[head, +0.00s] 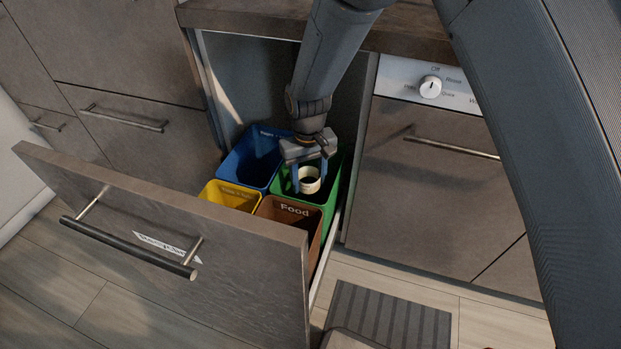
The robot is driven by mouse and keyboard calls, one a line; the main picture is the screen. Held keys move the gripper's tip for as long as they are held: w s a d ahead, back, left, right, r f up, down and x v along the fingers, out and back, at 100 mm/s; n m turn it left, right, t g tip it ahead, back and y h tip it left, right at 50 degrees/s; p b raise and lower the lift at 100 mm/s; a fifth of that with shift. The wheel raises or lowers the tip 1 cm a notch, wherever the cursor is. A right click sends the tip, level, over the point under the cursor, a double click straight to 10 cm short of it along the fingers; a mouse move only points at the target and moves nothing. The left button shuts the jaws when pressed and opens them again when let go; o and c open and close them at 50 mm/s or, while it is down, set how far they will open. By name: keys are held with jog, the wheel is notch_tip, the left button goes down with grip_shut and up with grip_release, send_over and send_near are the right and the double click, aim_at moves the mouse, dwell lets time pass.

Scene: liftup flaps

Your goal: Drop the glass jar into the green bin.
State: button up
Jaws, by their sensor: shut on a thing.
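The glass jar (309,186) shows as a pale round rim with a dark opening. My gripper (309,178) is shut on it, with blue fingers on both sides, pointing down. The jar is held over or just inside the mouth of the green bin (329,196), at the back right of the pulled-out drawer. How deep the jar sits in the bin is hard to tell. The lower part of the jar is hidden.
The blue bin (250,160), yellow bin (231,194) and brown Food bin (291,214) stand beside the green one. The open drawer front (190,225) is in front. A dishwasher panel (432,88) is at right, a striped mat (385,315) below.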

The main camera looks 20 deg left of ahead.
notch_tip(320, 180, down, 9)
jog(key=shift+s+a+f+b, duration=0.1)
jog(key=shift+b, duration=0.9)
jog(key=shift+f, duration=0.1)
jog(key=o, duration=1.2)
jog(key=shift+o, duration=0.2)
notch_tip(320, 180, up, 12)
jog(key=p, duration=0.2)
jog(key=shift+p, duration=0.35)
